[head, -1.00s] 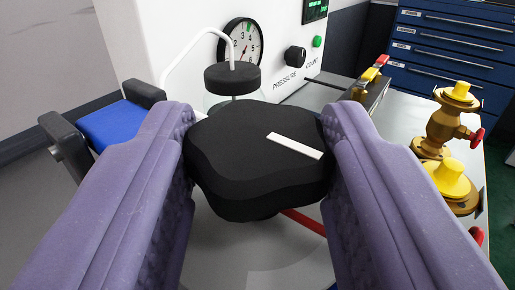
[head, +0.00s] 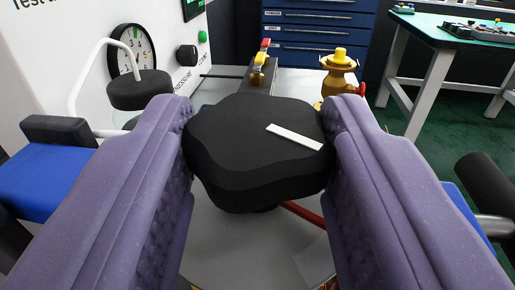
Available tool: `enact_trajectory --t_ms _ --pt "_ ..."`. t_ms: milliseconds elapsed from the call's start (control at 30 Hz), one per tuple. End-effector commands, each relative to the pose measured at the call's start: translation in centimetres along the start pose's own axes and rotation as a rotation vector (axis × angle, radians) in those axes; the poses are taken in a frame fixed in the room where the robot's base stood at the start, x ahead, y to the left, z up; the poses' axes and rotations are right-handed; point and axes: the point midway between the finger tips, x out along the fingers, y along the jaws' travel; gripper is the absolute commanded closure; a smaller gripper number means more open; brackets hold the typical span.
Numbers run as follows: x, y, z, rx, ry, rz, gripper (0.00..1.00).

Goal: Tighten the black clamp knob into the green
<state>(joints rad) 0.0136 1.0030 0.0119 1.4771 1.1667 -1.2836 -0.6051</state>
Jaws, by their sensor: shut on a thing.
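The black lobed clamp knob (head: 245,160) with a white stripe on its top is in the middle of the head view. My gripper (head: 260,130), with purple ridged fingers, is shut on it from both sides. Below the knob is a pale grey disc (head: 230,250) with a red strip (head: 305,214) showing at the right. No green band shows on the disc; the knob and fingers hide part of it.
Brass valve parts (head: 340,72) stand behind the knob. A blue drawer cabinet (head: 315,30) and a green-topped bench (head: 455,32) are farther back.

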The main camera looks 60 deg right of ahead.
Motion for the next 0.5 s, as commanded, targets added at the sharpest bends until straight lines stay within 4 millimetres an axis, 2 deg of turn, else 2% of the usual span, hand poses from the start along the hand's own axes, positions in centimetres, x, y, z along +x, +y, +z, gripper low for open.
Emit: enact_trajectory --t_ms 500 --pt "0.15 -0.71 0.41 0.003 -0.001 0.442 0.85"
